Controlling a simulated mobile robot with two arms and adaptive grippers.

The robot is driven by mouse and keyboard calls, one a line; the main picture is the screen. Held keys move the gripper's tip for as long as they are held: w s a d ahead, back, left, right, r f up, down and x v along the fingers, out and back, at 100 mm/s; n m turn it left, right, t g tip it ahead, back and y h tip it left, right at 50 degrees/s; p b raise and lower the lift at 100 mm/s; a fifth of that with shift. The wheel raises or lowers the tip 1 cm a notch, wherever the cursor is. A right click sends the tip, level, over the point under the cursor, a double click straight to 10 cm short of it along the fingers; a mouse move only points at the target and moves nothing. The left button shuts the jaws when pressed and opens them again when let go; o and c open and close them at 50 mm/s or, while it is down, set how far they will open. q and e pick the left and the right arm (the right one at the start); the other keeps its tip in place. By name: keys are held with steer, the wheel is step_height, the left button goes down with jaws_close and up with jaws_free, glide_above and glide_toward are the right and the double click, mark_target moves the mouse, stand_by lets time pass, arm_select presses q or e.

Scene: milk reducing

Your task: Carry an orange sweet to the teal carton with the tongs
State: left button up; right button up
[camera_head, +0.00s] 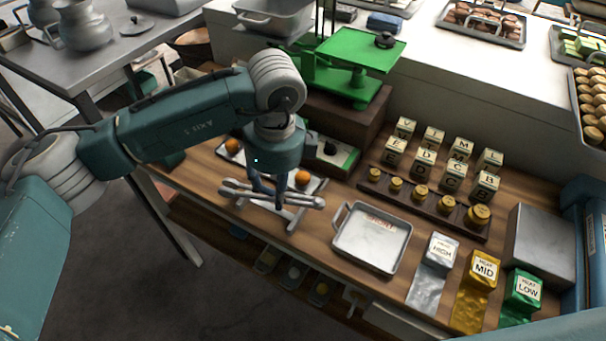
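My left gripper (268,190) points down at the silver tongs (307,202), with its dark fingers at the tongs' middle. My wrist hides much of the fingers, so I cannot tell whether they are closed on the tongs. The tongs lie roughly level above a pale tray or stand (292,218) near the counter's front edge. One orange sweet (302,178) shows just right of the gripper. I cannot make out a teal carton for certain. My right gripper is not in view.
An empty metal tray (372,238) lies right of the tongs. Lettered blocks (430,160) and brass weights (420,192) stand behind it. A green scale (358,60) stands at the back. Silver, gold and green labelled packets (484,268) line the front right.

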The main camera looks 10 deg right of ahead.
arm_select(q)
step_height(320, 180, up, 10)
steer(key=p, duration=0.3)
steer(key=shift+a, duration=0.1)
steer(key=s+a+f+n+g, duration=0.1)
steer(key=s+a+f+n, duration=0.1)
steer(key=s+a+n, duration=0.3)
steer(key=s+a+f+n+g+h+b, duration=0.1)
steer(key=s+a+n, duration=0.5)
steer(key=a+n, duration=0.6)
steer(key=f+n, duration=0.1)
steer(key=n, duration=0.7)
steer(key=shift+a, duration=0.25)
